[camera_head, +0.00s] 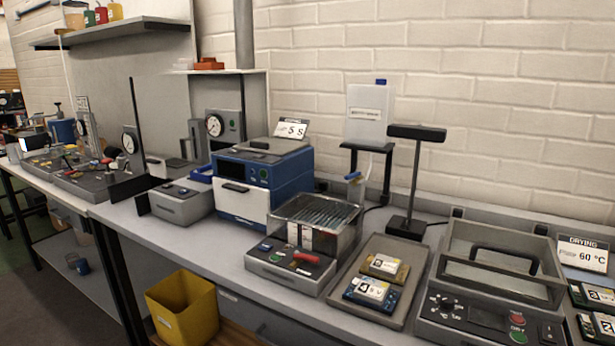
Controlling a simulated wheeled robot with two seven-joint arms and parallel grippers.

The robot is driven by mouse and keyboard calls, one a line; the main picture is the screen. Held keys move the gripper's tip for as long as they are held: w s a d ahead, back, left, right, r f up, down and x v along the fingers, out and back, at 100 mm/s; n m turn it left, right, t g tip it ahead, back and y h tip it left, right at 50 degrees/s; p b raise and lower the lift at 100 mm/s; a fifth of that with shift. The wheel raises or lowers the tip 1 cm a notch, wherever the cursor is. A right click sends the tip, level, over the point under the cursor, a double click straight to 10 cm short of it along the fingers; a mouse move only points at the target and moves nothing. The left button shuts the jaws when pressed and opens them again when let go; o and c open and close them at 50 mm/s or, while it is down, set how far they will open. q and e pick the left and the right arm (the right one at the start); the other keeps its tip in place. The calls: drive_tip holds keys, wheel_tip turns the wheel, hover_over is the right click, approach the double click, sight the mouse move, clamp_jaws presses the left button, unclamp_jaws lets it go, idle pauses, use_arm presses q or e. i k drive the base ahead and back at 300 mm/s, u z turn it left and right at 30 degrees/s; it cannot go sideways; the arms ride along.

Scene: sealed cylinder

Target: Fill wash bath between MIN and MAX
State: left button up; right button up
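The wash bath (345,243) is a clear-walled tank on a grey base, in the middle of the bench. A white level label (300,236) is on its front wall; its marks are too small to read. I cannot tell whether there is liquid inside. A red lever (306,258) and a small green light sit on the base's front panel. A white jug-like container (369,113) with a blue cap stands on a black stand behind the bath. Its tap with a blue handle (353,176) hangs above the bath's back right corner. Neither of my grippers is in view.
Right of the bath, a grey tray (408,253) holds two labelled boards, with a black lamp (416,133) behind it. A drying unit (497,265) stands at the right. A blue and white machine (262,178) stands left of the bath. A yellow bin (183,305) is below the bench's front edge.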

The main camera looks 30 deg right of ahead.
sight(357, 172)
drive_tip(key=u, duration=1.4)
drive_tip(key=i, duration=0.85)
drive_tip(key=z, duration=3.7)
